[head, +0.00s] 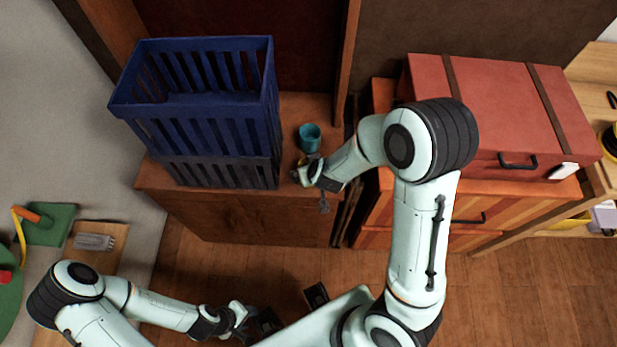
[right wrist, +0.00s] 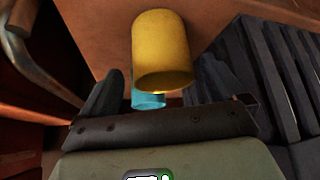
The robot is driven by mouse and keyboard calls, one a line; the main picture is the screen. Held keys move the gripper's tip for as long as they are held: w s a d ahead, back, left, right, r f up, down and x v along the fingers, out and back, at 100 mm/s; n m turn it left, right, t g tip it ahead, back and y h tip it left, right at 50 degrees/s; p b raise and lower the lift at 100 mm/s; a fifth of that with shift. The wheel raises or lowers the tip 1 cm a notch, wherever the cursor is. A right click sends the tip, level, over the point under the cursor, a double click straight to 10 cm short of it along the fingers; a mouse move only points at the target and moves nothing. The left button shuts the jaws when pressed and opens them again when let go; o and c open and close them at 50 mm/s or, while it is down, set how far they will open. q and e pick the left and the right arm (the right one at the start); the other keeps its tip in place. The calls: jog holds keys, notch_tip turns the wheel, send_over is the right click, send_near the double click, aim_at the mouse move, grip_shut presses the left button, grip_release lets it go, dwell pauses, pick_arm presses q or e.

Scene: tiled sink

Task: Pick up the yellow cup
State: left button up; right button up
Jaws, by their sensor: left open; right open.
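The yellow cup (right wrist: 162,50) shows large in the right wrist view, in front of my right gripper and in line with the gap between its fingers. Whether the fingers flank it is unclear. In the head view the cup is mostly hidden by my right gripper (head: 303,169). That gripper is open and low at the cabinet top's front edge, right of the blue crate. A teal cup (head: 309,137) stands just behind it; it also shows below the yellow cup in the right wrist view (right wrist: 148,100). My left gripper (head: 242,317) is open and empty, low over the floor.
A blue slatted crate (head: 205,122) sits on a dark crate (head: 222,172) on the wooden cabinet (head: 245,215), close left of my right gripper. A red case (head: 490,105) lies on the striped drawers at right. Wooden floor is clear in front.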

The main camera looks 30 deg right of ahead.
jog(key=b+x, duration=0.1)
jog(key=x, duration=0.3)
jog(key=shift+w+f, duration=0.1)
jog(key=shift+f, duration=0.25)
jog(key=shift+a, duration=0.1)
jog(key=c, duration=1)
jog(key=shift+r, duration=0.1)
jog(key=shift+c, duration=0.2)
